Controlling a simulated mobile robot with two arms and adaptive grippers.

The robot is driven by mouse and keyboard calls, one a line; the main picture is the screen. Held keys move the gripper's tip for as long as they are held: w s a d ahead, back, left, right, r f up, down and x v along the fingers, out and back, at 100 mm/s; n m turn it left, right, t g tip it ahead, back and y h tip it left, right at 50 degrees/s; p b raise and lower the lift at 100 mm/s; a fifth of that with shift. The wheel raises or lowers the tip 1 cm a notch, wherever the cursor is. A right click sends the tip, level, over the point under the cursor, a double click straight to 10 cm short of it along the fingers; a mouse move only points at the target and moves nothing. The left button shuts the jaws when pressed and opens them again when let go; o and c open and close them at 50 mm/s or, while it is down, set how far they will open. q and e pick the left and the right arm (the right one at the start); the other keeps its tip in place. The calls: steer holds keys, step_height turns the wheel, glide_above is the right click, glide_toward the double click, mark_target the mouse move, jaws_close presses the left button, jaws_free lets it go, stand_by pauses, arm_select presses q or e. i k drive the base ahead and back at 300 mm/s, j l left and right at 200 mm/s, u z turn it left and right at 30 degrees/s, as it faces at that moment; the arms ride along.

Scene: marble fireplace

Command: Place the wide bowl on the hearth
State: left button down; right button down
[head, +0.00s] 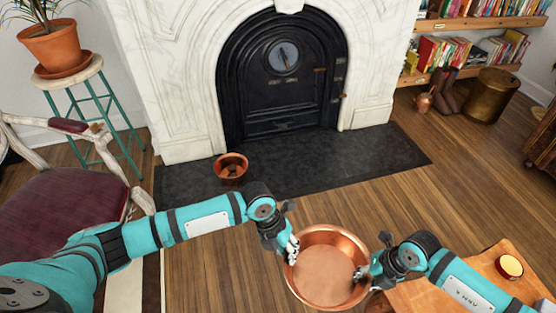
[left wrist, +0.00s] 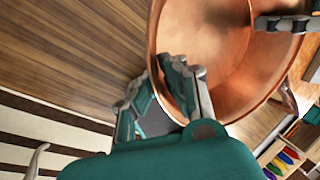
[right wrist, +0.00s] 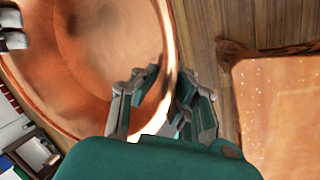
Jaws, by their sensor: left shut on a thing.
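The wide bowl (head: 327,272) is a large, shallow copper bowl, apart from the hearth and over the wooden floor near the bottom of the head view. My left gripper (head: 291,250) is shut on its left rim; the left wrist view shows the bowl (left wrist: 225,45) with its rim between the fingers (left wrist: 172,65). My right gripper (head: 366,272) is at the opposite rim, its fingers (right wrist: 168,78) on both sides of the bowl's edge (right wrist: 85,60). The bowl looks about level. The hearth (head: 335,160) is a dark slab in front of the fireplace. The bowl's underside is hidden.
The hearth's middle and right are clear. A wooden table (head: 425,297) with a small round item (head: 510,267) is at lower right. A chair (head: 65,215) and plant stool (head: 75,72) are left.

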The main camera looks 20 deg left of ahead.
mark_target(295, 162)
steer(key=i+j, duration=1.25)
steer(key=i, duration=0.45)
steer(key=i+j, duration=0.15)
steer(key=i, duration=0.45)
steer(key=i+j, duration=0.15)
steer(key=i, duration=0.45)
